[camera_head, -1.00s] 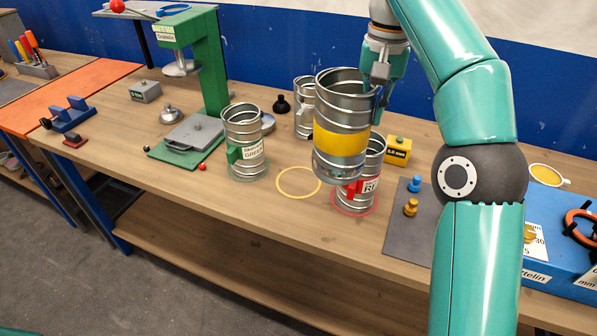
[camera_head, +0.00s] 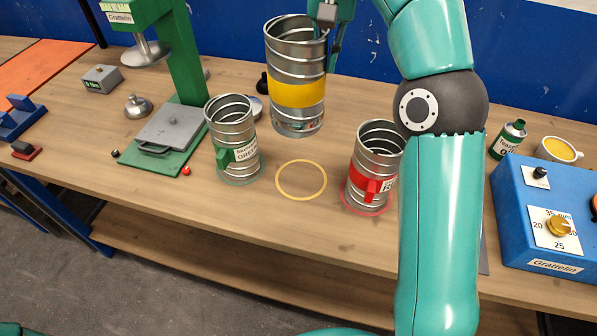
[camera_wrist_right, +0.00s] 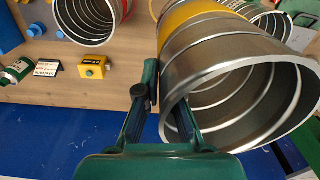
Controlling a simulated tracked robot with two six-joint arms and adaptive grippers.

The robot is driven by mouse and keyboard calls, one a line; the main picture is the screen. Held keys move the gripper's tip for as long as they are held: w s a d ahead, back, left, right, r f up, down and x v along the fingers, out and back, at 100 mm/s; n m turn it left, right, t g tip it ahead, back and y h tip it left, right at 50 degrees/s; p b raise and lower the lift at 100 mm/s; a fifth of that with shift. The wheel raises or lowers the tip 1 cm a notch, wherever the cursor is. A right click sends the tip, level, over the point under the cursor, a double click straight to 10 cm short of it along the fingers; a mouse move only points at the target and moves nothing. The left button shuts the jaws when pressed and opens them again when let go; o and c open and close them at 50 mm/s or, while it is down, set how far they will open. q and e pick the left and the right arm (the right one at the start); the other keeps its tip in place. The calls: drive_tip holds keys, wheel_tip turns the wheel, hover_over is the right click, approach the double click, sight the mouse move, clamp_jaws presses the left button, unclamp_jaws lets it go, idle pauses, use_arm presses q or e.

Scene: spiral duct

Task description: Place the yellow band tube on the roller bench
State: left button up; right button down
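The yellow band tube (camera_head: 296,92) is a ribbed metal cylinder, open at the top and roughly upright. It hangs above the bench, behind the yellow ring (camera_head: 301,198) on the bench top. My right gripper (camera_head: 329,38) is shut on its upper rim. In the right wrist view the gripper (camera_wrist_right: 160,105) has one finger inside the tube wall and one outside; the tube (camera_wrist_right: 215,62) fills the right side there. My left gripper is not in view. I cannot clearly identify the roller bench; a small blue block with upright pieces (camera_head: 18,122) stands at the left edge.
The green tube (camera_head: 232,130) stands left of the yellow ring, the red tube (camera_head: 375,150) right of it. A green press (camera_head: 183,60) stands behind left. A blue control box (camera_head: 550,215) is at right. Bare wood (camera_head: 270,215) lies along the front.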

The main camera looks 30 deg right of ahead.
use_arm(q)
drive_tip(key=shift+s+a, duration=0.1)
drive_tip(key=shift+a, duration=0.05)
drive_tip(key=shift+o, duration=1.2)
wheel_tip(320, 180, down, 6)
drive_tip(key=b, duration=0.6)
use_arm(e)
wheel_tip(320, 180, down, 20)
drive_tip(key=shift+s+d, duration=0.35)
drive_tip(key=shift+d, duration=0.05)
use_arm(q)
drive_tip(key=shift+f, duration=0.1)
use_arm(e)
drive_tip(key=shift+r, duration=0.1)
drive_tip(key=c, duration=1.3)
unclamp_jaws()
